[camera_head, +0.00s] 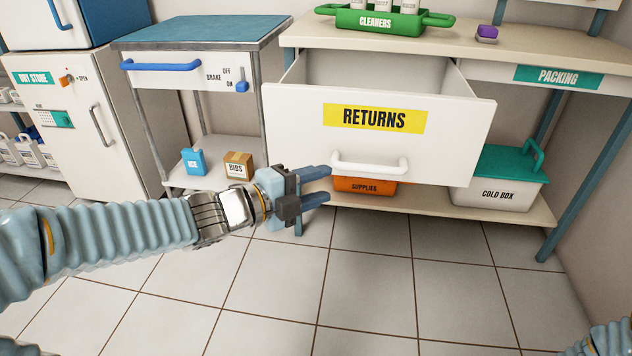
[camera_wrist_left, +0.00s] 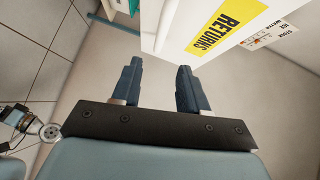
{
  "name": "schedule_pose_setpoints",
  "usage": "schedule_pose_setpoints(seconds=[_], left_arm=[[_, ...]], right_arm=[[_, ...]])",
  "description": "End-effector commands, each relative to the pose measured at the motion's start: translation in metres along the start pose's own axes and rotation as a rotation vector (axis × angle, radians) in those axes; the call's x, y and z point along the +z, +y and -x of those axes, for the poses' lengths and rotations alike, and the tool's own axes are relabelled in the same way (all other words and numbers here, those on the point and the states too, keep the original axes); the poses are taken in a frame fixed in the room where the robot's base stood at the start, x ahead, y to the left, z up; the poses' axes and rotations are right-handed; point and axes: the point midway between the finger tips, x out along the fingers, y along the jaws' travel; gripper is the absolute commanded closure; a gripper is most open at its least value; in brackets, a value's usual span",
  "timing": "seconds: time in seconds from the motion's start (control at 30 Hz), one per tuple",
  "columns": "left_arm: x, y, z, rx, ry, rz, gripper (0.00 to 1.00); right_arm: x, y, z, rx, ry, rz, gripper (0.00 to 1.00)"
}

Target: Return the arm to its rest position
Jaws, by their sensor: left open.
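My left gripper (camera_head: 318,187) is open and empty, with its two blue fingers apart. My left arm reaches in from the left in the head view. The gripper is in front of the open RETURNS drawer (camera_head: 300,115), just left of its white handle (camera_head: 370,163). In the left wrist view both fingers (camera_wrist_left: 158,85) show with nothing between them, and the drawer front (camera_wrist_left: 175,25) is beyond them. Only a bit of my right arm shows at the lower right corner of the head view; its gripper is out of view.
An orange SUPPLIES box (camera_head: 365,186) and a white COLD BOX (camera_head: 497,192) stand on the lower shelf (camera_head: 430,205). A blue-topped cart (camera_head: 195,75) stands left of the drawer. A green CLEANERS carrier (camera_head: 375,21) is on the counter. The tiled floor (camera_head: 390,280) in front is clear.

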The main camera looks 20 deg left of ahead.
Motion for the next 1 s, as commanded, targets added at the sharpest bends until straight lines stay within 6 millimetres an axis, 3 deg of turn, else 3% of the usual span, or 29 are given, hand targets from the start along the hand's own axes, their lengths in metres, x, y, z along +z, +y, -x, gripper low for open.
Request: schedule_pose_setpoints(seconds=[0.37, 0.47, 0.57, 0.67, 0.8, 0.9, 1.0], left_arm=[[0.001, 0.001, -0.002, 0.003, -0.001, 0.008, 0.56], [0.004, 0.009, -0.013, 0.035, -0.012, 0.099, 0.56], [0.011, 0.034, -0.037, 0.113, -0.05, 0.328, 0.56], [0.017, 0.086, -0.065, 0.238, -0.147, 0.672, 0.56], [0.007, 0.184, -0.082, 0.438, -0.382, 1.177, 0.56], [-0.016, 0.255, -0.07, 0.57, -0.61, 1.487, 0.56], [-0.045, 0.312, -0.047, 0.673, -0.851, 1.721, 0.56]], right_arm=[[0.0, 0.0, 0.001, 0.0, 0.0, 0.0, 0.49], [0.0, -0.003, 0.007, 0.0, 0.0, 0.0, 0.49], [0.0, -0.009, 0.021, 0.0, 0.001, 0.001, 0.49], [0.001, -0.016, 0.039, -0.001, 0.001, 0.003, 0.49], [0.001, -0.026, 0.063, -0.001, 0.0, 0.006, 0.49], [0.002, -0.033, 0.078, -0.002, -0.001, 0.008, 0.49], [0.003, -0.038, 0.089, -0.002, -0.001, 0.01, 0.49]])
